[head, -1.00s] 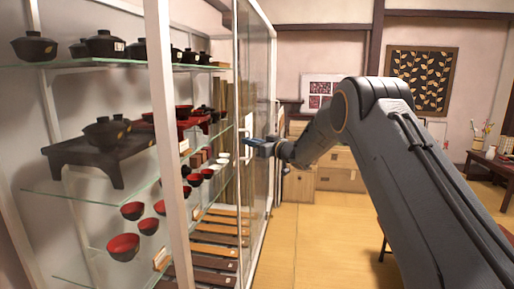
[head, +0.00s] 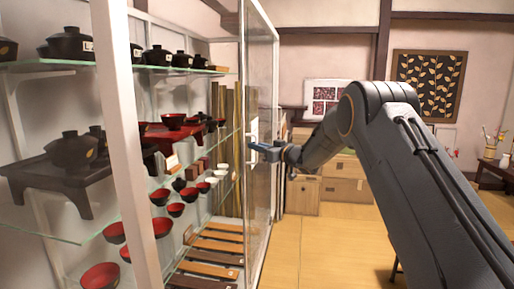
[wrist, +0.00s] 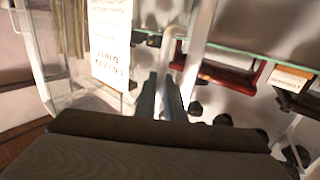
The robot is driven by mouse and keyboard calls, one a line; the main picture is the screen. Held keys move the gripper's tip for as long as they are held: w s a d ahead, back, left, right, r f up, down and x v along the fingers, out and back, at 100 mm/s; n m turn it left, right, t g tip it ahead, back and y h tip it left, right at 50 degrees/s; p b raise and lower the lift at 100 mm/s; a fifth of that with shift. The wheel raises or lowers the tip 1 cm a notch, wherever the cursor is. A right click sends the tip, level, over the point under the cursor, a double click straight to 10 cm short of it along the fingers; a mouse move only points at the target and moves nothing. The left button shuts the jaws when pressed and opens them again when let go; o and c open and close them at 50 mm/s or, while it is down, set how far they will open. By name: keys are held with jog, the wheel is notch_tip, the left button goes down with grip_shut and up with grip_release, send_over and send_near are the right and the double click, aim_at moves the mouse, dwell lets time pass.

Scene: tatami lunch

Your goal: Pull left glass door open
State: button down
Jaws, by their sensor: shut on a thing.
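The display cabinet's glass door (head: 262,95) has a pale frame and stands right of the open shelf front in the head view. Its light vertical handle (head: 252,132) is at mid-height. My gripper (head: 262,149) is shut on the handle, coming from the right. In the wrist view the two fingers (wrist: 165,100) close around the lower part of the pale curved handle (wrist: 178,50). The exact contact is partly hidden by the fingers.
Glass shelves hold black lidded bowls (head: 70,45), red bowls (head: 100,275) and a dark stand (head: 60,180). A white post (head: 118,120) is close on the left. Wooden drawers (head: 342,180) stand behind. The floor (head: 320,245) right of the door is clear.

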jog(key=shift+s+a, duration=0.1)
jog(key=shift+a, duration=0.15)
jog(key=c, duration=2.1)
grip_release()
jog(key=shift+a, duration=0.1)
jog(key=shift+d, duration=0.2)
jog(key=b+v, duration=0.1)
jog(key=v, duration=0.6)
jog(key=shift+s+d, duration=0.2)
jog(key=shift+s, duration=0.05)
